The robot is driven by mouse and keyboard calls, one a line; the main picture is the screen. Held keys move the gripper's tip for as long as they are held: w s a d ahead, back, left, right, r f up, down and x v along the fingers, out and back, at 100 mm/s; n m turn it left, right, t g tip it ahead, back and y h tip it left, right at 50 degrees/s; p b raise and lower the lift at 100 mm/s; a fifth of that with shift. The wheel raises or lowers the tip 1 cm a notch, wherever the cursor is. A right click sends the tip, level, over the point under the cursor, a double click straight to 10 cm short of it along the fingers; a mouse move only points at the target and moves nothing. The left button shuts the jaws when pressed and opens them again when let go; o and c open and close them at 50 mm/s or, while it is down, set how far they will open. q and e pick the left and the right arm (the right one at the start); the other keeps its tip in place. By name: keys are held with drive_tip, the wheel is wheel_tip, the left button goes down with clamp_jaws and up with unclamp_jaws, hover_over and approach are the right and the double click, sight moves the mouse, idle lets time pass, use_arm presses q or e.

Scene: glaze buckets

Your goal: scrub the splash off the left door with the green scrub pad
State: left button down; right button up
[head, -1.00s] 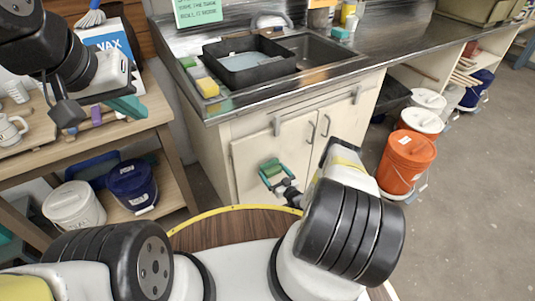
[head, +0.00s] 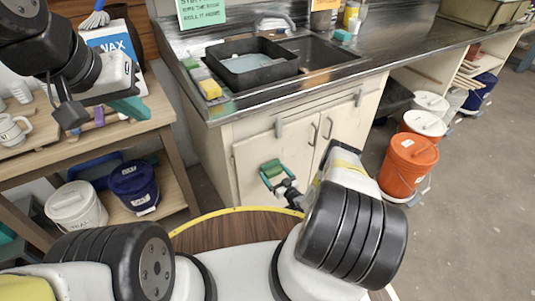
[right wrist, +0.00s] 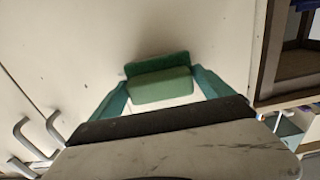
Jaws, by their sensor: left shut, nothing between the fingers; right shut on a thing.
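The left door (head: 252,158) is the pale cabinet door under the sink, with a metal handle near its right edge. My right gripper (head: 276,180) is shut on the green scrub pad (head: 271,166) in front of this door. In the right wrist view, the pad (right wrist: 160,84) sits between the teal fingers, a lighter green block with a darker green layer against or very near the left door (right wrist: 75,50). I see no clear splash, only small dark specks; the pad hides part of the door. My left gripper (head: 128,106) is shut and empty above the wooden table.
The counter (head: 300,90) with a sink and black tub (head: 250,68) is above the door. The wooden shelf table (head: 95,140) stands at left with a blue bucket (head: 135,187) below. Orange bucket (head: 408,165) and white buckets stand on the floor at right.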

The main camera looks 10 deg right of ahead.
sight(282, 171)
drive_tip(key=shift+w+a, duration=0.15)
drive_tip(key=shift+w, duration=0.3)
drive_tip(key=shift+w+d, duration=0.25)
drive_tip(key=shift+d, duration=0.65)
drive_tip(key=shift+w+d, duration=0.25)
drive_tip(key=shift+d, duration=0.6)
drive_tip(key=d, duration=0.1)
drive_tip(key=w+d, duration=0.1)
drive_tip(key=d, duration=0.1)
drive_tip(key=shift+w+d, duration=0.15)
drive_tip(key=shift+w, duration=0.05)
drive_tip(key=shift+s+a, duration=0.4)
drive_tip(key=shift+a, duration=0.8)
drive_tip(key=shift+s+a, duration=0.4)
drive_tip(key=shift+a, duration=0.75)
drive_tip(key=shift+s+a, duration=0.4)
drive_tip(key=shift+a, duration=0.8)
